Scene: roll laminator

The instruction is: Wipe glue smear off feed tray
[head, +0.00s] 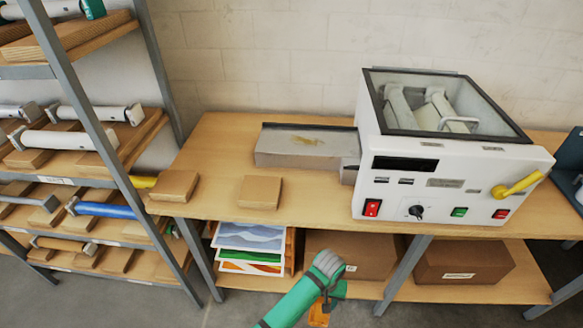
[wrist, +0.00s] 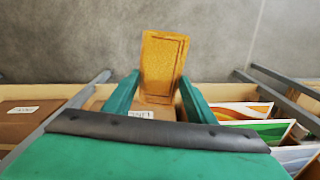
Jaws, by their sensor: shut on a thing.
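The feed tray (head: 283,149) is a grey metal shelf on the left side of the white laminator (head: 430,200). A brownish-yellow glue smear (head: 305,140) lies on its top, towards the back. My gripper (head: 323,301) is low in front of the table, below and in front of the tray, well apart from it. In the wrist view, its two green fingers (wrist: 155,98) are shut on a flat orange-yellow wiping cloth (wrist: 162,62). Part of the cloth (head: 319,315) also shows in the head view. The tray and smear are not in the wrist view.
Wooden blocks (head: 259,192) (head: 174,186) sit on the tabletop (head: 220,150) left of the laminator. Cardboard boxes (head: 465,261) and colourful prints (head: 248,245) are on the lower shelf. A roller rack (head: 155,60) stands at left. Grey floor (wrist: 220,40) in front is clear.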

